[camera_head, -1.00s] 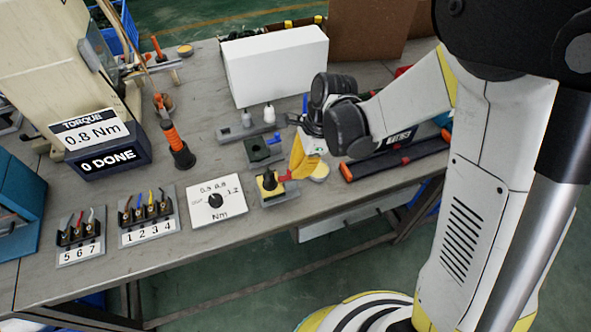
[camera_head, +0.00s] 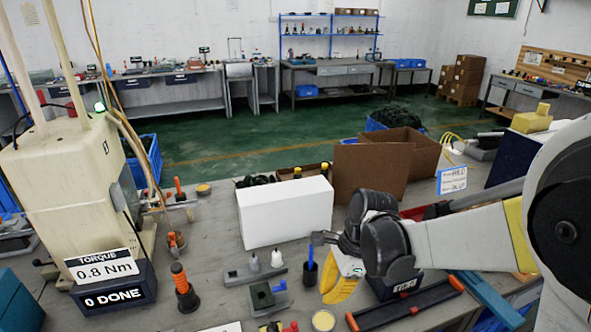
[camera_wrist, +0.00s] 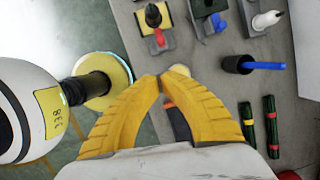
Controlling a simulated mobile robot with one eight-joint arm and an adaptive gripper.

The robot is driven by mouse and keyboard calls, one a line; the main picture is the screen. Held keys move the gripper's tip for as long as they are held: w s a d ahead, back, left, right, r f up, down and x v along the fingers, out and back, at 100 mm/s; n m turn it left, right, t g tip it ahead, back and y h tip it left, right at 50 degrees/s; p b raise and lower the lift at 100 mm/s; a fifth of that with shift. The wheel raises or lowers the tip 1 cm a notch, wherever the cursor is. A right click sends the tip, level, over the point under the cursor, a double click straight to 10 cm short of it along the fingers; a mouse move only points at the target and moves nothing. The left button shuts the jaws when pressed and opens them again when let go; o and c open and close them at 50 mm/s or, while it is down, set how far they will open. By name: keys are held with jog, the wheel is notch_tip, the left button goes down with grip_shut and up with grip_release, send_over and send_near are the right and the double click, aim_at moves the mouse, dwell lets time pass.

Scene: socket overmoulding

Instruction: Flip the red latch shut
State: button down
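The red latch (camera_wrist: 159,38) shows at the top of the wrist view, on a small grey fixture (camera_wrist: 145,37) with a black-and-yellow piece. In the head view only the upper part of the red latch (camera_head: 291,327) shows at the bottom edge; its exact angle is hard to tell. My gripper (camera_wrist: 159,79) has yellow fingers whose tips meet, with nothing seen between them. In the head view my gripper (camera_head: 329,299) hangs to the right of the latch, apart from it.
A green block fixture (camera_head: 262,296) and a grey holder with white plugs (camera_head: 254,264) stand behind the latch. A dark cup with a blue-handled tool (camera_head: 310,268) is close to my gripper. A white box (camera_head: 285,214) stands behind. A round pale disc (camera_head: 323,320) lies nearby.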

jog(key=s+d+r+n+t+h, duration=0.3)
jog(key=s+d+r+n+t, duration=0.3)
jog(key=n, duration=0.8)
jog(key=s+d+r, duration=0.3)
jog(key=s+r, duration=0.2)
jog(key=shift+r+n+t, duration=0.4)
jog(key=c, duration=2.1)
grip_release()
jog(key=shift+s+d+r+n, duration=0.15)
jog(key=shift+d+n, duration=0.1)
jog(key=shift+n, duration=0.15)
jog(key=o, duration=0.7)
jog(key=shift+s+d+n+t, duration=0.1)
jog(key=shift+d+n+t, duration=0.05)
jog(key=shift+n+t, duration=0.15)
jog(key=n+g, duration=0.7)
jog(key=n, duration=2.3)
send_over(294, 324)
notch_tip(294, 324, down, 13)
notch_tip(294, 324, down, 10)
jog(key=b, duration=0.5)
